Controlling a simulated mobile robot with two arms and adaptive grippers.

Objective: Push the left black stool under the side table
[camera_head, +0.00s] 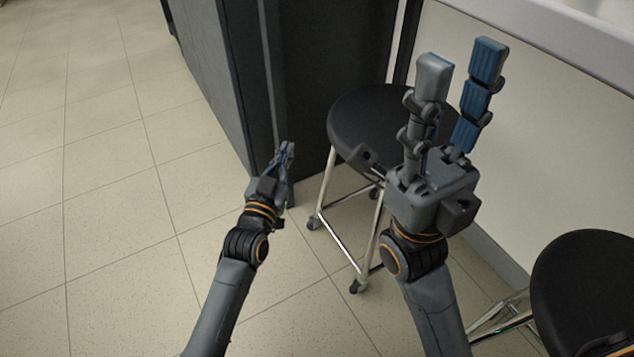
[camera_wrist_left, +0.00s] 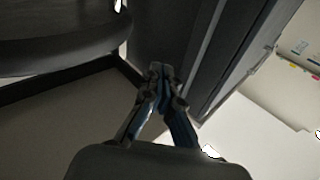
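The left black stool (camera_head: 365,105) has a round black seat and chrome legs on casters. It stands upright against the pale panel below a white surface (camera_head: 570,35), which may be the side table. Its seat also shows at upper left in the left wrist view (camera_wrist_left: 55,35). My right gripper (camera_head: 460,72) is open and empty, and covers the right part of the seat; I cannot tell whether it touches. My left gripper (camera_head: 287,150) is shut and empty, left of the stool and apart from its seat. Its fingertips meet in the left wrist view (camera_wrist_left: 160,72).
A tall dark cabinet (camera_head: 320,60) stands directly behind and left of the stool. A second black stool (camera_head: 590,285) is at the lower right, cut off by the frame edge. The tiled floor (camera_head: 90,190) on the left is clear.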

